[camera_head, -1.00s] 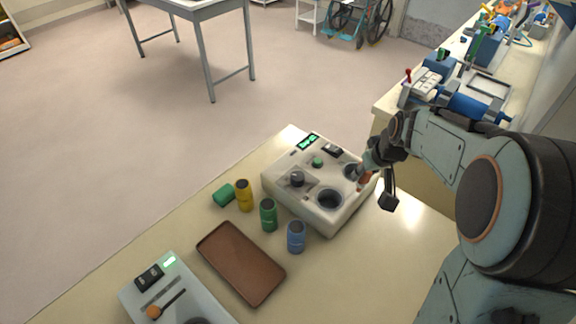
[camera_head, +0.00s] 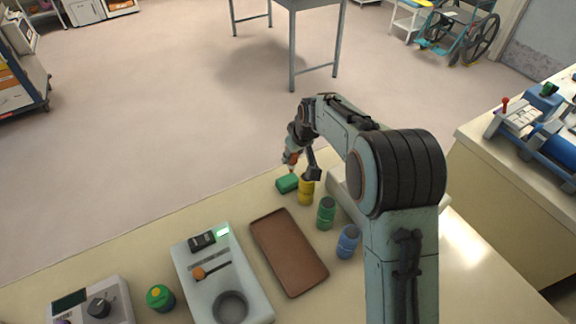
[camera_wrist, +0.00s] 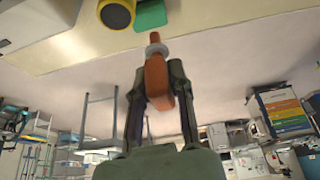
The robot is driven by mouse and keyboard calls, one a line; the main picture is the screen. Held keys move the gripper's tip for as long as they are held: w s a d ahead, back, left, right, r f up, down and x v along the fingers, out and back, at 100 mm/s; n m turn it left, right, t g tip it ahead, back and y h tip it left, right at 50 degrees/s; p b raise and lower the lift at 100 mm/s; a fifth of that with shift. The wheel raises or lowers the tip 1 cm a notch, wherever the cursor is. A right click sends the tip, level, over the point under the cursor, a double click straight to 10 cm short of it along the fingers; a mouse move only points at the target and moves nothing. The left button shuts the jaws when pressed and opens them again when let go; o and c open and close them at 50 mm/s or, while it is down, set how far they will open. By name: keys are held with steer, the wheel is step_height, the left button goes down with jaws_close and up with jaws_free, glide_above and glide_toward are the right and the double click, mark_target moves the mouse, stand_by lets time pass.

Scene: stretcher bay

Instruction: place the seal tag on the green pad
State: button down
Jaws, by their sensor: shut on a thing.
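My gripper (camera_wrist: 157,85) is shut on an orange-brown piece (camera_wrist: 155,75) with a grey collar and a narrow orange tip. I cannot tell whether this piece is the seal tag.
A yellow can (camera_head: 306,192), green can (camera_head: 326,213) and blue can (camera_head: 348,241) stand in a row by an empty brown tray (camera_head: 290,250). A grey device (camera_head: 205,265) and green jar (camera_head: 160,298) are to the left. My arm hides most of the white device (camera_head: 345,190).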

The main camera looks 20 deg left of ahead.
steer(key=w+f, duration=0.1)
steer(key=f, duration=0.1)
steer(key=w+a+f, duration=0.2)
steer(key=w+f, duration=0.1)
steer(key=shift+w+f, duration=0.1)
steer(key=shift+f, duration=0.2)
steer(key=shift+w+f, duration=0.1)
steer(key=shift+f, duration=1.55)
steer(key=shift+f, duration=0.15)
steer(key=c, duration=1)
jaws_free()
